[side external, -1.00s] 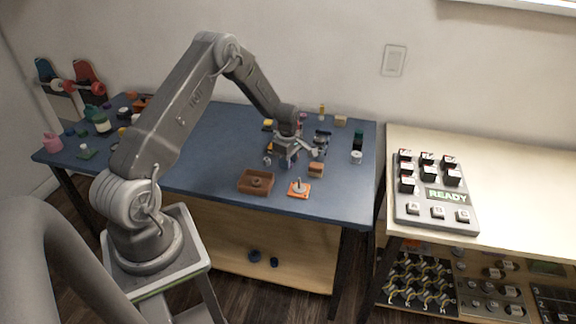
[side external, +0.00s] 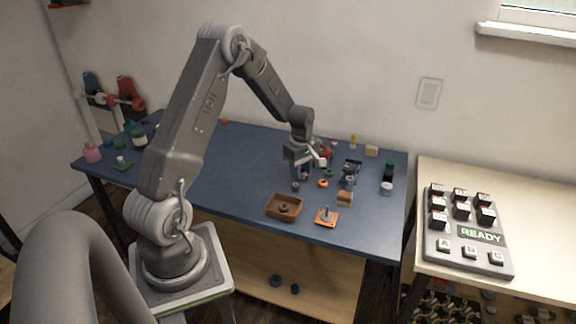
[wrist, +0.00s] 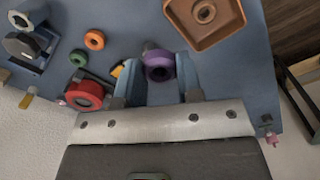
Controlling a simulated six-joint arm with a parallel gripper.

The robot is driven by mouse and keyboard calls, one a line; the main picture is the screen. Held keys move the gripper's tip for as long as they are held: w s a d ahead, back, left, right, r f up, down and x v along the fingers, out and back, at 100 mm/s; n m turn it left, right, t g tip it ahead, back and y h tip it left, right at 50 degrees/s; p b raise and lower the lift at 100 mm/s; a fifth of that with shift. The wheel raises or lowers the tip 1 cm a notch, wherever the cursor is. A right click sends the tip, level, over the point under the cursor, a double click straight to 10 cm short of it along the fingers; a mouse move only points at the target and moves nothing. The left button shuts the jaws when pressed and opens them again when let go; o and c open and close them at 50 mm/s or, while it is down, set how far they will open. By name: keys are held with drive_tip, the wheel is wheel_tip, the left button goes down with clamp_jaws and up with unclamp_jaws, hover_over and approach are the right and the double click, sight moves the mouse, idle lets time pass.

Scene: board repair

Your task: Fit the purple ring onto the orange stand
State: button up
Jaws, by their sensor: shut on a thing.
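The purple ring (wrist: 159,66) is between the two fingers of my gripper (wrist: 161,82) in the wrist view, and the fingers are shut on it. In the side view, my gripper (side external: 303,168) is above the blue table, with the ring (side external: 304,176) small and partly hidden at its fingertips. The orange stand (side external: 320,221) is a flat square base with an upright grey peg, near the table's front edge. It is to the right and nearer the camera than my gripper. The stand does not show in the wrist view.
A brown tray (wrist: 183,22) with a brown ring inside lies left of the stand in the side view. A brown block (side external: 345,198) is just behind the stand.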

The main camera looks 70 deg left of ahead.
sight(327, 209)
drive_tip(key=w+d+m, duration=0.1)
drive_tip(key=d, duration=0.2)
drive_tip(key=w+d+m, duration=0.1)
drive_tip(key=d, duration=0.3)
drive_tip(key=w+d+m, duration=0.1)
drive_tip(key=w+d, duration=0.1)
drive_tip(key=d, duration=0.1)
drive_tip(key=shift+d+f+m, duration=0.15)
drive_tip(key=shift+d+m, duration=0.05)
drive_tip(key=shift+m, duration=0.1)
drive_tip(key=shift+f, duration=1.9)
drive_tip(key=shift+f, duration=0.1)
drive_tip(key=shift+f, duration=1.9)
drive_tip(key=shift+f, duration=0.6)
drive_tip(key=o, duration=0.6)
drive_tip(key=shift+r, duration=0.1)
